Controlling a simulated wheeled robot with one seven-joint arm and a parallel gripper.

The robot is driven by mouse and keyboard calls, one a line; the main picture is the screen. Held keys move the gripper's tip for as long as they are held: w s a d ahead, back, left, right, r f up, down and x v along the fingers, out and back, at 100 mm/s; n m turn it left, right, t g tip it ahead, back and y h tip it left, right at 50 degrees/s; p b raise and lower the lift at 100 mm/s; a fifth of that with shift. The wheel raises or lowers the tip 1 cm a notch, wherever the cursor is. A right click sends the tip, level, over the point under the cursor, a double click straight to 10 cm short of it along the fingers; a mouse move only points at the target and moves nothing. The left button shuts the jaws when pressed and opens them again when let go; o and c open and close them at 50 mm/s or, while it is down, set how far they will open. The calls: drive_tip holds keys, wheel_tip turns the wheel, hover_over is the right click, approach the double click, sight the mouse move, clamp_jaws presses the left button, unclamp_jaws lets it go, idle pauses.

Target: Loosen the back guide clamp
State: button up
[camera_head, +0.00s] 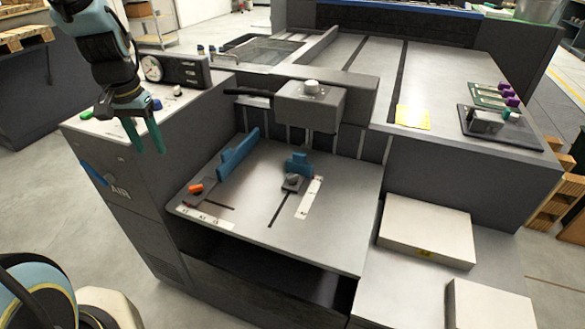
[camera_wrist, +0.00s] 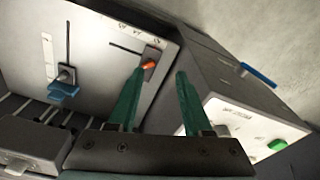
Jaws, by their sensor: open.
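A small blue guide (camera_head: 299,163) stands towards the back of the grey feed table (camera_head: 250,240), with a grey clamp (camera_head: 291,183) in front of it beside a white scale strip. The clamp also shows in the wrist view (camera_wrist: 66,74). A long blue guide (camera_head: 238,153) lies to the left, with a clamp with an orange lever (camera_head: 196,187) at its front end. That lever shows in the wrist view (camera_wrist: 150,67) close to the left fingertip in the picture. My gripper (camera_head: 148,147) is open and empty, in the air by the left control panel, apart from both clamps.
A grey block on an upright (camera_head: 311,105) overhangs the table's back edge. The control panel (camera_head: 95,122) with a dial gauge (camera_head: 152,68) is at the left. Two pale stacks (camera_head: 428,228) lie at the right. The feed table's front is mostly clear.

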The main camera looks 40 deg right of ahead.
drive_tip(key=d+f+m+p, duration=0.15)
drive_tip(key=d+m, duration=0.35)
drive_tip(key=d, duration=0.8)
drive_tip(key=m+p, duration=0.2)
drive_tip(key=m, duration=0.6)
approach(293, 176)
drive_tip(key=shift+g+y, duration=0.3)
drive_tip(key=shift+g, duration=0.1)
drive_tip(key=f+p, duration=0.1)
drive_tip(key=f, duration=0.1)
drive_tip(key=f+p, duration=0.1)
drive_tip(key=f, duration=0.2)
drive_tip(key=f+p, duration=0.1)
drive_tip(key=f, duration=0.2)
drive_tip(key=shift+w+d+f+p, duration=0.2)
drive_tip(key=shift+w+f+p, duration=0.1)
drive_tip(key=shift+w, duration=0.1)
drive_tip(key=shift+c, duration=0.3)
clamp_jaws()
